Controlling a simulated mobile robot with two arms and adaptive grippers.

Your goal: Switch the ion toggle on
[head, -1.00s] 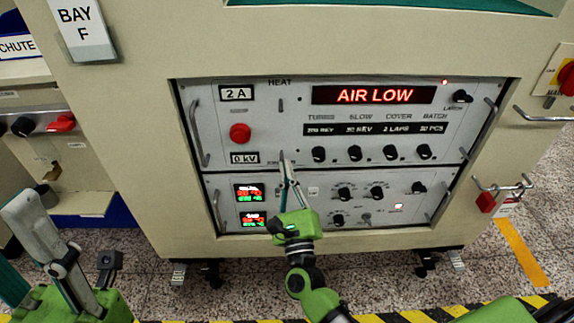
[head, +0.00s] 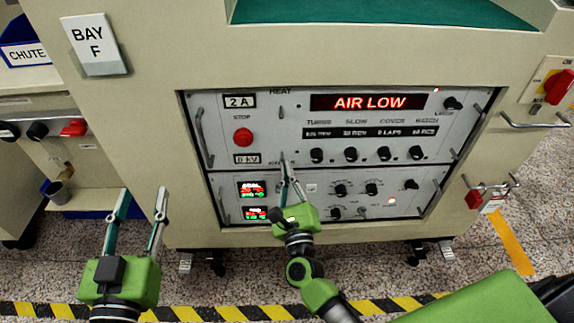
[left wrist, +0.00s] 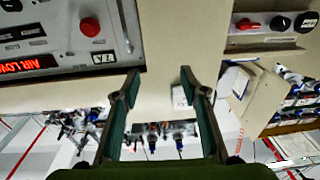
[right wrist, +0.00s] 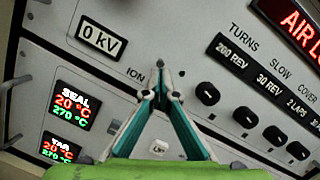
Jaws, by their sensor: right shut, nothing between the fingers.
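The ion toggle (right wrist: 159,66) is a small dark lever on the grey panel, beside the ION label (right wrist: 135,74) in the right wrist view. The 0 kV readout (right wrist: 102,37) is above and left of it. My right gripper (right wrist: 160,96) is shut and empty, its tips at the toggle; I cannot tell whether they touch it. In the head view the right gripper (head: 286,160) hides most of the toggle. My left gripper (head: 143,192) is open and empty, low in front of the cabinet; it also shows open in the left wrist view (left wrist: 160,76).
The AIR LOW display (head: 358,102), a red stop button (head: 243,137) and a row of black knobs (head: 351,154) are on the panel. Metal handles (head: 204,138) stick out at its sides. The HEAT toggle (head: 281,112) is higher up. Free room lies before the cabinet.

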